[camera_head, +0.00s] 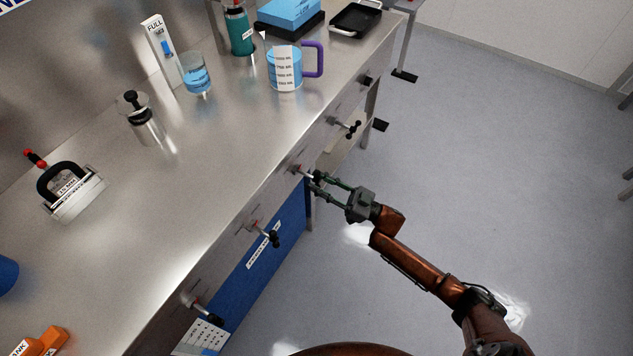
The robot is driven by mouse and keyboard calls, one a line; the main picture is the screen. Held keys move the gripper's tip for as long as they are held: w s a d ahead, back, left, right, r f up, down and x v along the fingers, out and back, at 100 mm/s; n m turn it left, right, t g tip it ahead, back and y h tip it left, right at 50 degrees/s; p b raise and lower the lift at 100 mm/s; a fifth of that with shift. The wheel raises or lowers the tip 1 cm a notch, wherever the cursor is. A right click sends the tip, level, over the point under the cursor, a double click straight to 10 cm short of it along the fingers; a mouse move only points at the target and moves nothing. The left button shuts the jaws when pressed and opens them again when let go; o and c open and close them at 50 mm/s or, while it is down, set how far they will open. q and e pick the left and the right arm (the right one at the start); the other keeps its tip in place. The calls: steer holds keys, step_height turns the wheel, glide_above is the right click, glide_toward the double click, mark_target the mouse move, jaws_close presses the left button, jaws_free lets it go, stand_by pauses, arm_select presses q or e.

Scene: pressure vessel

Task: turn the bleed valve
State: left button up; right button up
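Several small valves with metal stems stick out of the front face of the steel counter; no label tells me which is the bleed valve. My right gripper (316,182) reaches in from the lower right. Its two dark fingers are apart, with their tips at the stem of the middle valve (298,168). That valve's handle is hidden at the fingertips, so I cannot tell whether they grip it. Valves with black handles stand nearer (268,235) and farther (345,126) along the face. My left gripper is out of view.
A blue panel (275,245) is under the counter.

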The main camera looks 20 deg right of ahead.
steer(key=v, duration=1.1)
steer(key=shift+s, duration=0.2)
steer(key=shift+f, duration=0.15)
